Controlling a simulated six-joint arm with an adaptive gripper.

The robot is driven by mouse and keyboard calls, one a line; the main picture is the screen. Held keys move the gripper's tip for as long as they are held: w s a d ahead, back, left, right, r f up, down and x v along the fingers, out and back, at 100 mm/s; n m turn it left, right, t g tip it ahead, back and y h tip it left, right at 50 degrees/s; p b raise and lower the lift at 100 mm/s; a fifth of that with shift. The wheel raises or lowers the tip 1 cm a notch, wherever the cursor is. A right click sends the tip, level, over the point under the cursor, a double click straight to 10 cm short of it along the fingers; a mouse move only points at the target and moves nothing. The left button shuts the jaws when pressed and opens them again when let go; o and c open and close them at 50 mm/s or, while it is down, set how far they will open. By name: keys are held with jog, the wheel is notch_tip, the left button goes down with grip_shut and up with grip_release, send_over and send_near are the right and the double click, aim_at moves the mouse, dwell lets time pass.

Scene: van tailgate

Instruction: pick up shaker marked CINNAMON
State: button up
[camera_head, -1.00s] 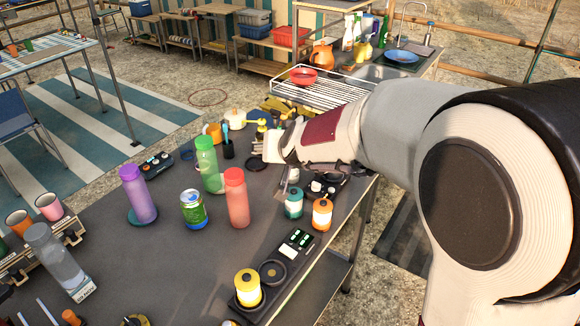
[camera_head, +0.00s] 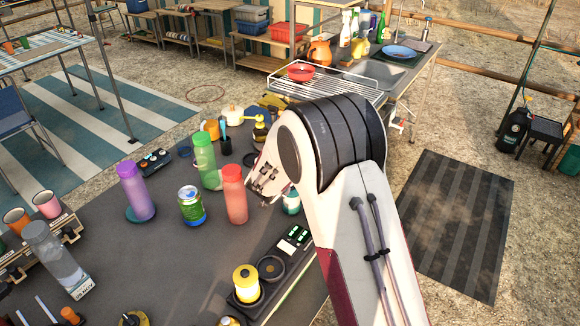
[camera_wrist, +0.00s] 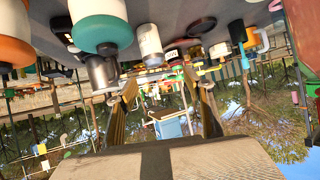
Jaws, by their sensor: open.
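No lettering reading CINNAMON is legible in either view, so I cannot tell which item is that shaker. In the wrist view, which is upside down, a small pale cylinder with a grey end (camera_wrist: 150,45) stands just beyond my gripper (camera_wrist: 161,82). A dark metallic cylinder (camera_wrist: 101,74) is to its left. My gripper's fingers are apart, with nothing held between them. In the head view my gripper (camera_head: 263,188) is low over the table, right of the red bottle (camera_head: 235,195); my arm hides much of what is behind it.
A teal-banded jar (camera_wrist: 98,30) and an orange-banded jar (camera_wrist: 14,40) are close on the left in the wrist view. In the head view, a green bottle (camera_head: 207,160), a can (camera_head: 191,206) and a purple bottle (camera_head: 136,190) stand left of my gripper.

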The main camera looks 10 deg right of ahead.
jog(key=shift+w+d+f+h, duration=0.1)
jog(key=shift+d+f+h, duration=0.1)
jog(key=shift+f, duration=0.3)
jog(key=shift+w+d+f+h, duration=0.1)
jog(key=shift+d+f+h, duration=0.1)
jog(key=shift+f, duration=0.35)
jog(key=shift+w+d+f+h, duration=0.1)
jog(key=shift+d+f+h, duration=0.1)
jog(key=shift+f, duration=0.3)
jog(key=shift+x, duration=1.2)
jog(key=shift+w+f, duration=0.1)
jog(key=shift+r+x, duration=0.25)
jog(key=shift+x, duration=1.2)
jog(key=shift+a+x, duration=0.2)
jog(key=shift+x, duration=1)
jog(key=shift+w, duration=0.1)
